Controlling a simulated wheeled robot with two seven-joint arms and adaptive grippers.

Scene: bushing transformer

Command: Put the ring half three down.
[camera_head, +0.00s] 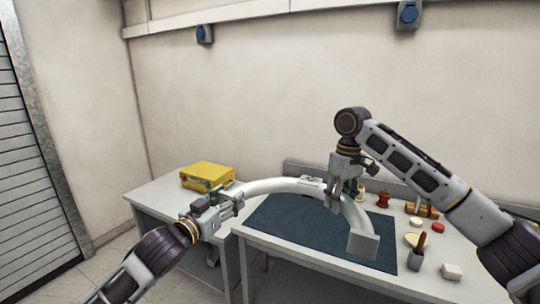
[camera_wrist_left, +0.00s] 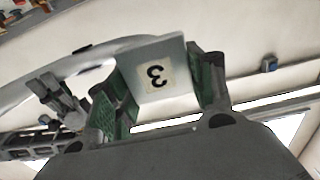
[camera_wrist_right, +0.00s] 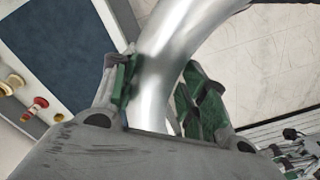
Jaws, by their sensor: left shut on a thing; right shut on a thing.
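The ring half three (camera_head: 285,186) is a pale grey half ring with flat end plates, held by both my grippers over the dark mat (camera_head: 290,230) on the table. My left gripper (camera_head: 226,204) is shut on its left end; the left wrist view shows the end plate (camera_wrist_left: 155,75) marked "3" between the green-padded fingers. My right gripper (camera_head: 343,196) is shut on the tube toward its right end; the tube (camera_wrist_right: 165,60) passes between the fingers in the right wrist view. The right end plate hangs free beyond the right gripper. I cannot tell its exact height over the mat.
A yellow case (camera_head: 207,176) sits on the side table at the left. Right of the mat are a red-topped wooden piece (camera_head: 384,198), a wooden roll (camera_head: 422,210), a tool cup (camera_head: 415,260) and a white block (camera_head: 452,271). Most of the mat is clear.

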